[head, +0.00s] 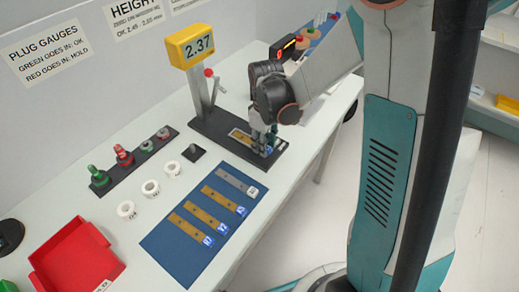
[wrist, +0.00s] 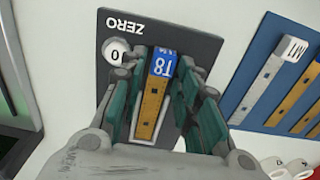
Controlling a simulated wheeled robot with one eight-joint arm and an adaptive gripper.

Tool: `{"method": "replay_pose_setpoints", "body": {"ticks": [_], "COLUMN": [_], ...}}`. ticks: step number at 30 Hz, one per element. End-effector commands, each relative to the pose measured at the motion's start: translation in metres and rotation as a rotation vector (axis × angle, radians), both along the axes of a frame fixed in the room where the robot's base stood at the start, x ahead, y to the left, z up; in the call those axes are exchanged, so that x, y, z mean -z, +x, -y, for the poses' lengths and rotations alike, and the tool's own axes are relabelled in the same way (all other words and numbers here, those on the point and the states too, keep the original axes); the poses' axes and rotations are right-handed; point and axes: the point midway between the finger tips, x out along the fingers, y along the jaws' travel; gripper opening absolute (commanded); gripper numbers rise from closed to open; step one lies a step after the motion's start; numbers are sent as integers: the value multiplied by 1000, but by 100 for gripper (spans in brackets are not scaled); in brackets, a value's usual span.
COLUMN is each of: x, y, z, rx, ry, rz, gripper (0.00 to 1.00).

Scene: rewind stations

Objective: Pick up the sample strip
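A brass-coloured sample strip with a blue end label (wrist: 153,98) lies on the dark plate marked ZERO (wrist: 188,28) in the wrist view. In the head view the strip (head: 239,133) shows partly, on the dark base (head: 212,125) of the gauge with the yellow 2.37 display (head: 197,46). My gripper (wrist: 163,70) is pointed down over the plate, with one finger on each side of the strip. The fingers look apart, with narrow gaps beside the label. In the head view my gripper (head: 264,145) hides part of the strip.
A blue mat (head: 168,247) holds several more strips in front of the gauge. White rings (head: 150,188), a rack of red and green plug gauges (head: 124,155) and a red tray (head: 75,258) stand further left. A round white zero button (wrist: 115,52) is close to one finger.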

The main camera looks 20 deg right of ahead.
Motion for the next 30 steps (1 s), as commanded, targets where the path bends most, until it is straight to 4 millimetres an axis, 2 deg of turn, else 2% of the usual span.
{"method": "replay_pose_setpoints", "body": {"ticks": [6, 7, 10, 11, 23, 26, 30], "x": [2, 2, 2, 2, -1, -8, -26], "y": [0, 0, 0, 0, 0, 0, 0], "z": [0, 0, 0, 0, 0, 0, 0], "rx": [0, 0, 0, 0, 0, 0, 0], "ry": [0, 0, 0, 0, 0, 0, 0], "rz": [0, 0, 0, 0, 0, 0, 0], "gripper": [30, 25, 3, 1, 0, 0, 0]}}
